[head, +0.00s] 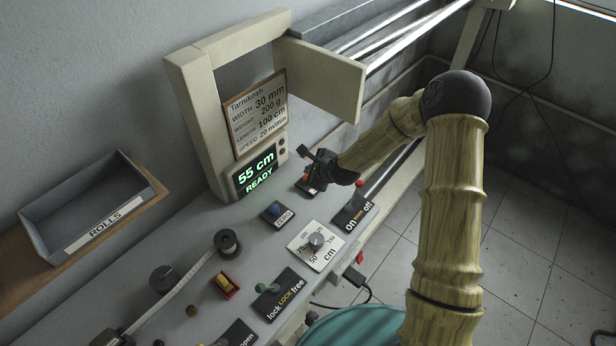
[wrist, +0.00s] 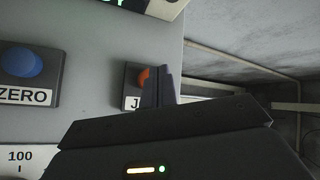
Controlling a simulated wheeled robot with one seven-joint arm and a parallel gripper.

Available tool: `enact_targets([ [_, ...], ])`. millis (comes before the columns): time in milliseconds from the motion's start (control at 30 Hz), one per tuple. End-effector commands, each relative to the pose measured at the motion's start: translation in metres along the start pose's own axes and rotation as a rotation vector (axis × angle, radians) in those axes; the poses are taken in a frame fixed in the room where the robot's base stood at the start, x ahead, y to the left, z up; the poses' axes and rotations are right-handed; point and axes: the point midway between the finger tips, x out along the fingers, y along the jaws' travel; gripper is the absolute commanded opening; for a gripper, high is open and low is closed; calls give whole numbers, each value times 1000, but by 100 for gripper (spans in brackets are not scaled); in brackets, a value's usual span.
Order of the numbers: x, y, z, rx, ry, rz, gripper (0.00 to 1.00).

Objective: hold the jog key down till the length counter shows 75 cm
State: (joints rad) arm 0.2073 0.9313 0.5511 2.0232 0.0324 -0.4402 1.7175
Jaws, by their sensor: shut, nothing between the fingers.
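The length counter (head: 256,172) is a dark screen with green digits reading 55 cm and READY. The jog key is an orange-red button (wrist: 144,78) on a dark block with a white label, of which only a "J" shows in the wrist view. In the head view the key (head: 306,178) is partly hidden by my gripper (head: 314,184). My gripper is shut and empty, with its fingertips (wrist: 162,74) at the key, overlapping its right side in the wrist view. I cannot tell whether they touch or press it.
A blue ZERO button (head: 276,210) stands left of the jog key. A cm dial (head: 316,240), an on/off switch (head: 353,212) and a lock lever (head: 275,288) are nearer the front. A placard (head: 257,112) hangs above the counter. A ROLLS tray (head: 60,235) is at left.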

Motion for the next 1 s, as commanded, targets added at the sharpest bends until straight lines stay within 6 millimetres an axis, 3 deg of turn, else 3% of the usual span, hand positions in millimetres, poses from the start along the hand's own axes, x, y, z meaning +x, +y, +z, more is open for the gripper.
enact_targets([
  [1000,7,5,-5,0,0,0,0],
])
